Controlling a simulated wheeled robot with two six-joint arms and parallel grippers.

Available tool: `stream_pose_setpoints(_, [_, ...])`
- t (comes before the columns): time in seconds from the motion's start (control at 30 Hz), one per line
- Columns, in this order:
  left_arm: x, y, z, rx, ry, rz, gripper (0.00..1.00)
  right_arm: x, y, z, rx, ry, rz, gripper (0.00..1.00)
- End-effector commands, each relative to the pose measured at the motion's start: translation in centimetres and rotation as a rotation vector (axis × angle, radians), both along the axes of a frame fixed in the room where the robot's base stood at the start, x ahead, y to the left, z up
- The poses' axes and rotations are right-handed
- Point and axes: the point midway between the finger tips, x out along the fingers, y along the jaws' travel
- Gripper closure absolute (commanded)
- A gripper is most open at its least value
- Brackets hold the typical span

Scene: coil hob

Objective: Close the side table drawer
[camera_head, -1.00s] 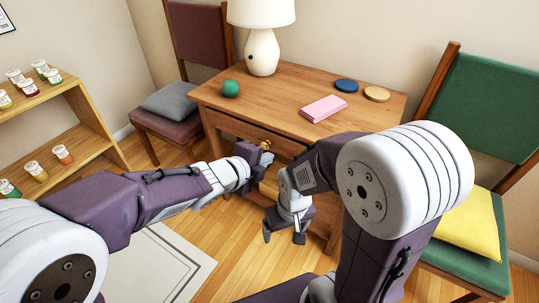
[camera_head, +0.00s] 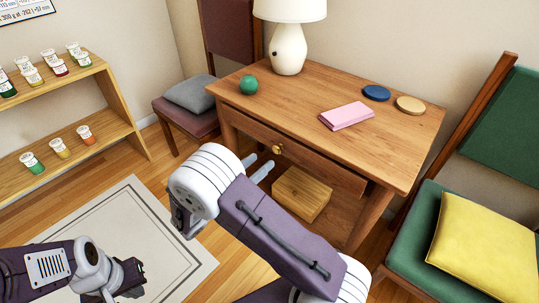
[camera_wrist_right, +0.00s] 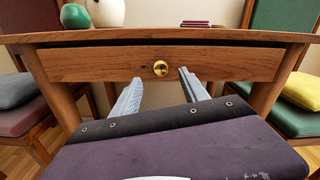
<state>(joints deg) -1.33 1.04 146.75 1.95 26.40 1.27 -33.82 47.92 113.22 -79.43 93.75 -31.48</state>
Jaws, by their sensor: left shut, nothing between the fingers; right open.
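The wooden side table (camera_head: 300,100) stands ahead with its drawer (camera_head: 318,165) facing me. My left gripper (camera_head: 136,278) is shut and empty at the lower left, away from the table.
On the tabletop are a lamp (camera_head: 288,48), a green ball (camera_head: 248,85), a pink booklet (camera_head: 347,115) and two round coasters. A wooden box (camera_head: 301,194) sits under the drawer. Chairs flank the table. A shelf (camera_head: 75,110) with jars stands left; the rug (camera_head: 130,215) is clear.

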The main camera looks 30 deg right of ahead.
Motion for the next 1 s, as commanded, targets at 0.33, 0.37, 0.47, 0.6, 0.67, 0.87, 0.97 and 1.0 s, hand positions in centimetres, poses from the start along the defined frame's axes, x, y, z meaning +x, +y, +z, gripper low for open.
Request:
stream_pose_setpoints(0.33, [0.1, 0.0, -2.9, 0.000, -0.002, -0.004, 1.00, 2.2, -5.5, -0.3, 0.003, -0.002, -0.004, 0.48])
stream_pose_setpoints(0.37, [0.1, 0.0, -2.9, 0.000, -0.002, -0.004, 1.00, 2.2, -5.6, -0.2, 0.003, -0.002, -0.003, 0.48])
stream_pose_setpoints(0.47, [0.1, 0.0, -2.9, 0.000, -0.002, -0.004, 1.00, 2.3, -5.9, -0.1, 0.003, 0.000, -0.003, 0.48])
stream_pose_setpoints(0.6, [0.1, 0.0, -2.8, 0.001, -0.002, -0.005, 1.00, 2.3, -5.9, -0.1, 0.003, 0.000, -0.002, 0.48])
stream_pose_setpoints(0.67, [0.1, 0.0, -2.8, 0.001, -0.002, -0.005, 1.00, 2.3, -5.8, -0.1, 0.003, -0.001, -0.002, 0.56])
stream_pose_setpoints(0.87, [0.1, 0.0, -2.8, 0.001, -0.002, -0.005, 1.00, 2.3, -5.8, -0.1, 0.004, -0.001, -0.003, 1.00])
stream_pose_setpoints(0.97, [0.1, 0.0, -2.8, 0.002, -0.002, -0.005, 1.00, 2.3, -5.8, -0.1, 0.004, -0.001, -0.003, 1.00])
stream_pose_setpoints(1.0, [0.1, 0.0, -2.8, 0.001, -0.002, -0.005, 1.00, 2.3, -5.8, -0.1, 0.004, -0.001, -0.003, 1.00])
